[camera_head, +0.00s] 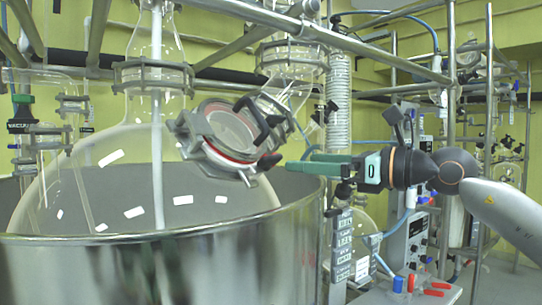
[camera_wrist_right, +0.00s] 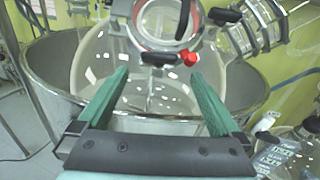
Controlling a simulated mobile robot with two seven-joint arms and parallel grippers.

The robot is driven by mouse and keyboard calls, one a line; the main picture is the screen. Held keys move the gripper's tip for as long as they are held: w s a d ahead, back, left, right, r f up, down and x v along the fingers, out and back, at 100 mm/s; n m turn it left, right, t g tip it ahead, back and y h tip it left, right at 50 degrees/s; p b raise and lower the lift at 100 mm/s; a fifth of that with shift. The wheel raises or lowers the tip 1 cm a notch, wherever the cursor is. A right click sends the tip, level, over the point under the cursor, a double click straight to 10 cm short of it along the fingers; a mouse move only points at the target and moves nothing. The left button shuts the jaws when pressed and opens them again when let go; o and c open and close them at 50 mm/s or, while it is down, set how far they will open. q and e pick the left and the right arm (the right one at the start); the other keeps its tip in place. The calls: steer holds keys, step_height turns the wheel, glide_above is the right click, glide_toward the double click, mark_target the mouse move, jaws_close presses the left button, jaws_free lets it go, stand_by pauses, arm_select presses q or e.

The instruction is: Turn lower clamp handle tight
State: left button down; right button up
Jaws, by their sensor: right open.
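The glass flange port (camera_head: 226,131) on the large round vessel is ringed by a metal clamp with a red seal. A dark clamp handle with a red knob (camera_head: 268,160) is at its lower right; the knob also shows in the wrist view (camera_wrist_right: 190,59), beside a black handle bar (camera_wrist_right: 156,59). My right gripper (camera_head: 288,166) comes in from the right with green fingers. In the wrist view its fingers (camera_wrist_right: 157,74) are apart and empty, with the handle beyond the tips. The fingers look apart from the handle, though the exact gap is unclear. My left gripper is not in view.
A wide metal bath (camera_head: 200,262) surrounds the round glass vessel (camera_head: 100,185). Metal frame bars (camera_head: 300,28) cross above the port. A coiled glass condenser (camera_head: 338,95) stands behind my right gripper. Another black handle (camera_wrist_right: 224,15) sits at the upper right of the port.

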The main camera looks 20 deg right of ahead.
mark_target(275, 160)
steer(key=p+x, duration=0.2)
steer(key=x, duration=0.6)
steer(key=shift+s+r, duration=0.1)
steer(key=shift+w+a+p, duration=0.3)
steer(key=shift+w+a, duration=0.05)
steer(key=shift+w, duration=0.1)
